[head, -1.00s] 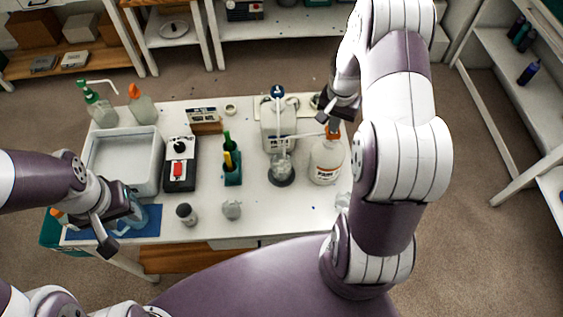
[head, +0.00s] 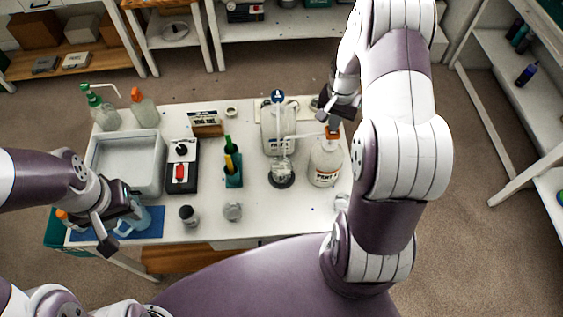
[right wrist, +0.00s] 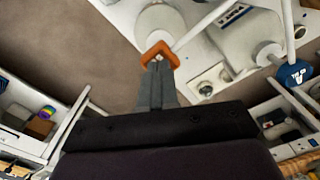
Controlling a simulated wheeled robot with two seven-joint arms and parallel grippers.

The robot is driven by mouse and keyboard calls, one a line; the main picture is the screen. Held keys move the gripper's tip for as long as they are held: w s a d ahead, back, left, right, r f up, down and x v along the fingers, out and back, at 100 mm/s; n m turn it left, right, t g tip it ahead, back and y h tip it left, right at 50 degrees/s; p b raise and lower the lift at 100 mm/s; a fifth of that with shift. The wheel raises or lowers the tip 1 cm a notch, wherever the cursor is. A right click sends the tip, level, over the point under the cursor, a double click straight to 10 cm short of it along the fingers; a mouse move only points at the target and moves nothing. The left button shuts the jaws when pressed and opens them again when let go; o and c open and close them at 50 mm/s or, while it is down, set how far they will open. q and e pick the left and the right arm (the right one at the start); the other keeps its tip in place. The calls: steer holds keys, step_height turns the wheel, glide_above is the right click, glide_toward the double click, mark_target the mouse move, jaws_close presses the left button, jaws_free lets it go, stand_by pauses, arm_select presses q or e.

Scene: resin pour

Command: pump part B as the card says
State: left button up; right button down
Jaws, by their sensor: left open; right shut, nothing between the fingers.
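The white part B bottle (head: 325,165), with an orange-marked label, stands upright at the table's right side. Its orange pump head (head: 332,134) also shows in the right wrist view (right wrist: 160,52). My right gripper (head: 333,126) is shut and empty, its fingertips (right wrist: 160,72) right at the pump head; I cannot tell whether they touch. A clear cup (head: 281,166) stands on a dark round base left of the bottle, near the spout. The card (head: 203,119) stands at the table's back; its text is unreadable.
A large jug (head: 270,137) with a blue pump (head: 278,96) stands behind the cup. A grey tub (head: 125,190), a black device with a red part (head: 180,173), a teal holder (head: 233,178) and small jars occupy the left and middle. The front right tabletop is mostly clear.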

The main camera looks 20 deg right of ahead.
steer(key=shift+f, duration=0.1)
steer(key=shift+f+b, duration=1.3)
steer(key=shift+f, duration=0.5)
steer(key=shift+r, duration=0.1)
step_height(320, 180, up, 4)
steer(key=p, duration=0.3)
steer(key=shift+f, duration=0.4)
